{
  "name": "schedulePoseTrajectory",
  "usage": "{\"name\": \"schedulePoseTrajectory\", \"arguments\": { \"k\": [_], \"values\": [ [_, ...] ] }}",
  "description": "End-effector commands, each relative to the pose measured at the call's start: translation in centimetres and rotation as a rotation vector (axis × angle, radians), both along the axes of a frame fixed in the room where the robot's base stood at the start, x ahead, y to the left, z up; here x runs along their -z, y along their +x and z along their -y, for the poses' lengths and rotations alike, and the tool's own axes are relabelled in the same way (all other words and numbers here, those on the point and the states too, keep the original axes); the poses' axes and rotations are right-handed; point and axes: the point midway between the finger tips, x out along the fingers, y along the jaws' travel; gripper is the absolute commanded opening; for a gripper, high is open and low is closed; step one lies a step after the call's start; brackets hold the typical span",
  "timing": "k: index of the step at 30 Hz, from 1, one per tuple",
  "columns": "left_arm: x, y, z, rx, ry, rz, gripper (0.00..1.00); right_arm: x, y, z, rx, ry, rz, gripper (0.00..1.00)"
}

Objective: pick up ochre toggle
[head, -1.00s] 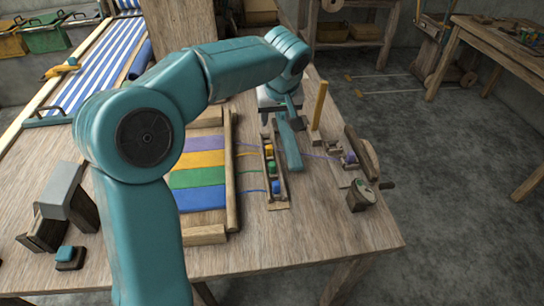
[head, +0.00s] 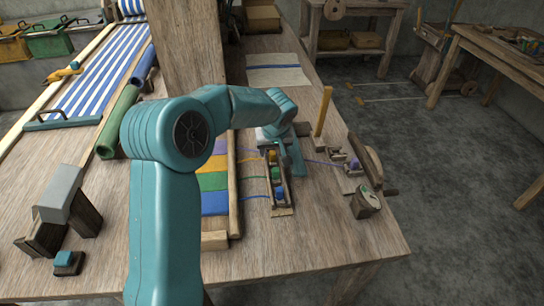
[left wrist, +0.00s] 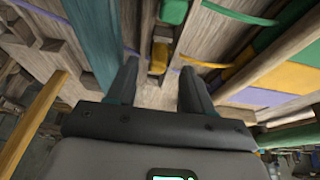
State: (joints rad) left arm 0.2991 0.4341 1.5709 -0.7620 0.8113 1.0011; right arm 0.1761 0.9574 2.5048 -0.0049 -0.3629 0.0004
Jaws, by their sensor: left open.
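The ochre toggle (head: 271,156) sits at the far end of a narrow wooden rack (head: 283,211), with a green toggle (head: 276,174) and a blue toggle (head: 278,192) nearer the front. An ochre thread runs left from it to the woven strips. My left gripper (head: 283,148) is over the rack's far end, partly hiding it. In the left wrist view my left gripper (left wrist: 158,70) is open and empty. The ochre toggle (left wrist: 159,57) shows beyond the gap between its fingers, and the green toggle (left wrist: 173,11) is farther up. I cannot tell whether a finger touches anything. My right gripper is not in view.
An upright wooden peg (head: 322,111) stands right of the gripper. A winder with a round wooden wheel (head: 366,160) and a purple toggle (head: 354,164) is farther right. A framed panel of coloured strips (head: 214,181) lies left.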

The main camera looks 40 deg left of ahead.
Motion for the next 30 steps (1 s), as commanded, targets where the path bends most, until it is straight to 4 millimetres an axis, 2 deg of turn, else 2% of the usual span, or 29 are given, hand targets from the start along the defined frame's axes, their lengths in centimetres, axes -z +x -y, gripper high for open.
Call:
{"name": "schedulePoseTrajectory", "arguments": {
  "k": [4, 11, 13, 16, 17, 30],
  "values": [
    [1.6, 0.5, -0.5, 0.000, 0.000, -0.001, 0.51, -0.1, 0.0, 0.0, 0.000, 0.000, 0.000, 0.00],
    [1.8, 0.6, -0.6, 0.000, 0.001, 0.001, 0.51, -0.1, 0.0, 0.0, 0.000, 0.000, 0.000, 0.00],
    [1.8, 0.6, -0.6, 0.000, 0.001, 0.001, 0.35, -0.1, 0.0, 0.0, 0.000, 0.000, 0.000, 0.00],
    [1.8, 0.6, -0.6, 0.000, 0.001, 0.001, 0.02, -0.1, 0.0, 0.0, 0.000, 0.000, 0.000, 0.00],
    [1.8, 0.6, -0.6, 0.000, 0.001, 0.001, 0.00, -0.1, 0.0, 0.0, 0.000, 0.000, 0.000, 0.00],
    [1.3, 0.6, -0.6, 0.000, 0.001, 0.002, 0.00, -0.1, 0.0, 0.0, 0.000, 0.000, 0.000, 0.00]
  ]
}}
